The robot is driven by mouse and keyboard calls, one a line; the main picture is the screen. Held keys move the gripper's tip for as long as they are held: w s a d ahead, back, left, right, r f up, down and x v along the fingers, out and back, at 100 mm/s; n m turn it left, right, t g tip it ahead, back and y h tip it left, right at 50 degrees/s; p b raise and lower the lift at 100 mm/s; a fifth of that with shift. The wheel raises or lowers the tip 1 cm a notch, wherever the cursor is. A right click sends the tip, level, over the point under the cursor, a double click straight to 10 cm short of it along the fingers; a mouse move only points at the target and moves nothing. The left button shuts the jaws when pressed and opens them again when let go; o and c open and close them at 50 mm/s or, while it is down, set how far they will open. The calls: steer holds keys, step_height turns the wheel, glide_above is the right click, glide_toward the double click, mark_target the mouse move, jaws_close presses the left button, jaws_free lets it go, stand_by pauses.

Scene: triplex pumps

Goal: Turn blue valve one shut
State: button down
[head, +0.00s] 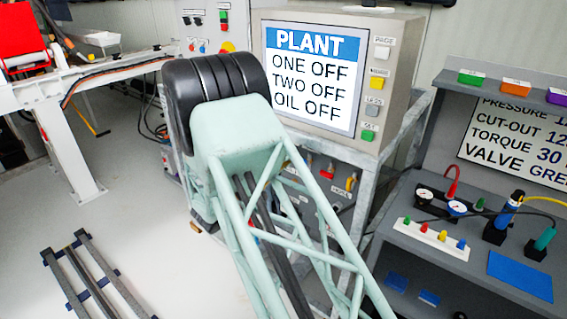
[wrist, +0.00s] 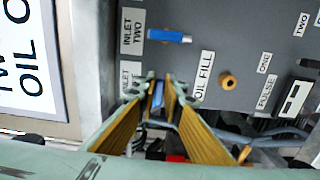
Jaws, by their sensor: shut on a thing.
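In the wrist view, my gripper (wrist: 162,92) is at the panel with its fingers closed around a narrow blue valve handle (wrist: 157,98). The handle lies below a label starting "INLET" (wrist: 126,72), whose lower part is hidden by a finger, so I cannot read its number. Most of this handle is hidden between the fingers. A second blue handle (wrist: 170,36) beside the "INLET TWO" label lies crosswise, clear of my gripper. In the head view my arm hides the gripper and the blue valves.
The panel also carries an "OIL FILL" label (wrist: 204,77) and a brass-coloured fitting (wrist: 228,81). The screen (head: 310,80) reads "ONE OFF, TWO OFF, OIL OFF". A grey shelf (head: 440,245) with gauges and coloured parts stands at the right.

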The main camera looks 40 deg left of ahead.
steer(key=c, duration=2.7)
jaws_free()
steer(key=shift+c, duration=0.2)
steer(key=shift+s, duration=0.15)
steer(key=s, duration=1.1)
steer(key=shift+s, duration=0.35)
steer(key=shift+d, duration=0.15)
